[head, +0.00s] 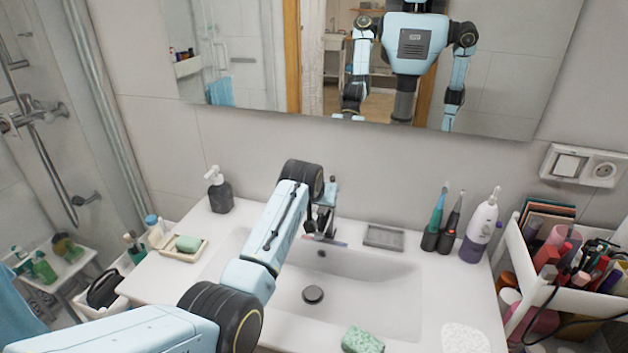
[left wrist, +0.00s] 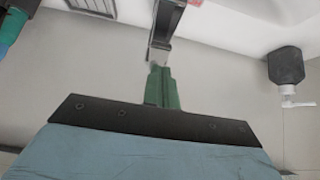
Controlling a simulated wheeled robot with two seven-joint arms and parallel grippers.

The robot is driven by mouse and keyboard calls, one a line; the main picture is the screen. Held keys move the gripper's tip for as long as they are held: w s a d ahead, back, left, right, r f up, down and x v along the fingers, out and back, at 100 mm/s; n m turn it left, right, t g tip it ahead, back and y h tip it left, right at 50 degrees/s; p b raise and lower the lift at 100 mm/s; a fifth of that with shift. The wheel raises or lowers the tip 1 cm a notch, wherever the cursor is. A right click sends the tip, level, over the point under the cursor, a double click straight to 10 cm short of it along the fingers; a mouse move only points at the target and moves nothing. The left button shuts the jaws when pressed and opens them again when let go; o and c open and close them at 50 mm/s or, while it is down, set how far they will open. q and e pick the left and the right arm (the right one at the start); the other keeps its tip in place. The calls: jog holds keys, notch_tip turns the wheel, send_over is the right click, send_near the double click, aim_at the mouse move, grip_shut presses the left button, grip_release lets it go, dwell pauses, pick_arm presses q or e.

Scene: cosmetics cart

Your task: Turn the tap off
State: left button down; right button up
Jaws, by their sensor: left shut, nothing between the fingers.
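The chrome tap (head: 328,198) stands at the back edge of the white sink (head: 375,290). My left arm reaches over the basin from the left, and its black wrist hides part of the tap. My left gripper (head: 310,226) points down just left of the tap. In the left wrist view my gripper (left wrist: 158,72) shows shut and empty, its tips close to the metal tap (left wrist: 162,35). I cannot tell whether they touch. I see no clear water stream. My right gripper is not in view.
A dark soap dispenser (head: 220,192) and a soap dish (head: 180,249) stand to the left. A grey ribbed dish (head: 384,237), toothbrushes (head: 434,225) and a white-purple bottle (head: 480,232) are to the right. A green sponge (head: 362,340) lies at the front edge. A mirror (head: 290,60) hangs behind.

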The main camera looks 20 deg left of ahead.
pick_arm(q)
notch_tip(320, 180, up, 3)
jog(key=shift+w+p, duration=0.15)
jog(key=shift+p, duration=0.9)
jog(key=shift+r, duration=0.3)
jog(key=v, duration=0.9)
jog(key=s+a+f+m+g, duration=0.1)
jog(key=s+a+f+g, duration=0.1)
jog(key=s+f, duration=1.4)
jog(key=s+d+m+g, duration=0.2)
jog(key=s+g, duration=0.1)
jog(key=s, duration=2.2)
notch_tip(320, 180, down, 30)
jog(key=b, duration=0.8)
jog(key=s+a+f+g+b, duration=0.1)
jog(key=s+f+b, duration=0.2)
jog(key=s+f, duration=0.6)
jog(key=s+a+f+g+b, duration=0.1)
jog(key=s+f+b, duration=0.3)
jog(key=s+f, duration=0.5)
notch_tip(320, 180, down, 7)
jog(key=shift+a+f+h, duration=0.25)
jog(key=shift+a+h, duration=0.05)
jog(key=shift+a, duration=0.1)
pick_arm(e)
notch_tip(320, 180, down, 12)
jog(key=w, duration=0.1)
